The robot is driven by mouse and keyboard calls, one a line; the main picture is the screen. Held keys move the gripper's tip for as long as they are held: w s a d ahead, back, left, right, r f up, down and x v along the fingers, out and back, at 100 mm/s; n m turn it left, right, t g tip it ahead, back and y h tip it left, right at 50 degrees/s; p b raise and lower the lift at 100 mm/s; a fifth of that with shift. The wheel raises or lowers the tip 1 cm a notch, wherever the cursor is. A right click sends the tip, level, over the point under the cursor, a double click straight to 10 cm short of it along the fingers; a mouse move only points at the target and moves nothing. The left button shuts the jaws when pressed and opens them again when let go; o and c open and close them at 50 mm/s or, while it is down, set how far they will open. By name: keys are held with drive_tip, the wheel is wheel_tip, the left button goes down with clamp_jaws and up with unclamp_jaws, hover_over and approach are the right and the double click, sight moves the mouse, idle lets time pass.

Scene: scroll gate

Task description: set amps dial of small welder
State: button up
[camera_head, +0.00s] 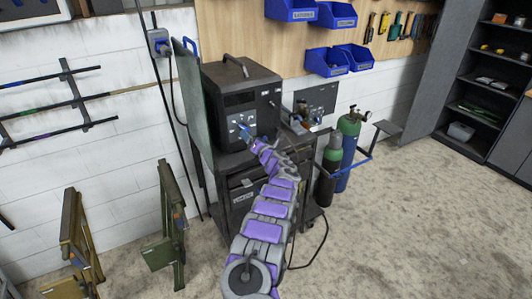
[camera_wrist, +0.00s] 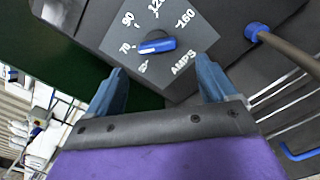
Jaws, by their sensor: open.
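The small welder (camera_head: 262,92) is a black box on a dark cart. In the wrist view, its amps dial panel is a grey plate (camera_wrist: 195,42) with white numbers and the word AMPS. The dial knob (camera_wrist: 157,45) is black with a blue bar. It lies nearly level across the picture, its left end near the 70 and the lowest number. My gripper (camera_wrist: 160,68) is open, with one blue finger on each side below the knob, apart from it and empty. In the head view, my gripper (camera_head: 243,131) is at the welder's front and hides part of the panel.
A blue cable plug (camera_wrist: 257,33) sits right of the dial. The cart (camera_head: 240,185) stands below the welder, with gas cylinders (camera_head: 347,145) to its right. A green panel (camera_head: 190,95) stands close on the left. Open floor (camera_head: 400,230) lies at right.

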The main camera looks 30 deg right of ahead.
drive_tip(key=s+p, duration=0.4)
drive_tip(key=s, duration=0.7)
drive_tip(key=shift+s+d+f, duration=0.15)
drive_tip(key=shift+d, duration=0.15)
idle(0.6)
